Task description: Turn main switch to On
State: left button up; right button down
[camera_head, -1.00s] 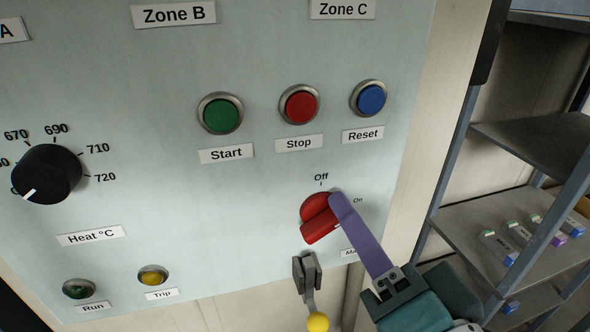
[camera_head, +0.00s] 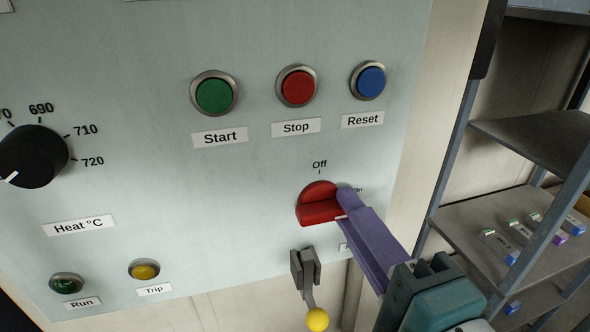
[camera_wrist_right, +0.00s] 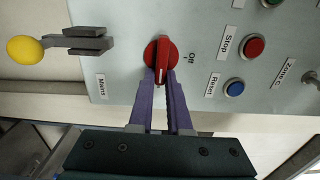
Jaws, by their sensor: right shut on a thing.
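The red main switch (camera_head: 320,207) is a round knob with a raised bar handle, low on the right of the grey panel. Its bar lies nearly level, one end toward the "On" label (camera_head: 358,190), which a finger partly covers. The "Off" label (camera_head: 319,165) is above the knob. My right gripper (camera_head: 348,204), with purple fingers, is shut on the bar's right end. In the right wrist view the switch (camera_wrist_right: 163,54) shows its bar end between the fingertips (camera_wrist_right: 161,80). The "Mains" label is mostly hidden in the head view. My left gripper is not in view.
A lever with a yellow ball (camera_head: 317,319) sticks out just below the switch, close to my right fingers. Green Start (camera_head: 215,96), red Stop (camera_head: 298,87) and blue Reset (camera_head: 370,81) buttons are above. A shelf rack (camera_head: 510,215) stands at the right.

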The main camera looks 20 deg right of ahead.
jog(key=shift+d+f, duration=0.15)
jog(key=c, duration=1.1)
grip_release()
jog(key=shift+o, duration=1.2)
jog(key=shift+w, duration=0.1)
jog(key=s+b, duration=0.4)
jog(key=s, duration=0.6)
jog(key=shift+d, duration=0.1)
